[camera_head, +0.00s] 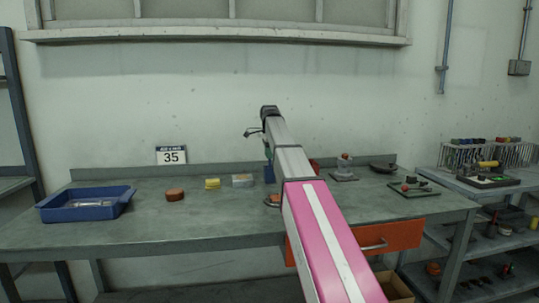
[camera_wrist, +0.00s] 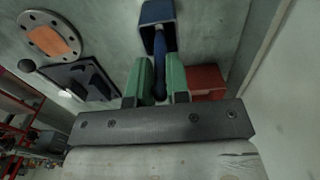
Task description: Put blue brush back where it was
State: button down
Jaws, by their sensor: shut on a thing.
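In the wrist view, my gripper (camera_wrist: 160,70) has its green fingers closed on the dark blue handle of the blue brush (camera_wrist: 159,84). The handle runs from between the fingers toward an open blue holder (camera_wrist: 157,14). The brush's far end meets the holder's dark opening in the picture; I cannot tell how deep it sits inside. In the head view, the blue holder (camera_head: 269,174) stands at the back of the workbench (camera_head: 150,232). My gripper (camera_head: 267,151) is just above it, mostly hidden by my arm, and the brush cannot be made out there.
A red box (camera_wrist: 207,82) is close beside the right finger in the wrist view. On the bench are a blue tray (camera_head: 87,204), a brown round object (camera_head: 175,194), a yellow block (camera_head: 212,184) and a grey-orange block (camera_head: 243,180). The bench's front left is clear.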

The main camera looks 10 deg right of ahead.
jog(key=shift+f, duration=0.1)
jog(key=c, duration=1.1)
grip_release()
notch_tip(320, 180, up, 11)
jog(key=shift+a+f, duration=0.2)
jog(key=shift+a, duration=0.25)
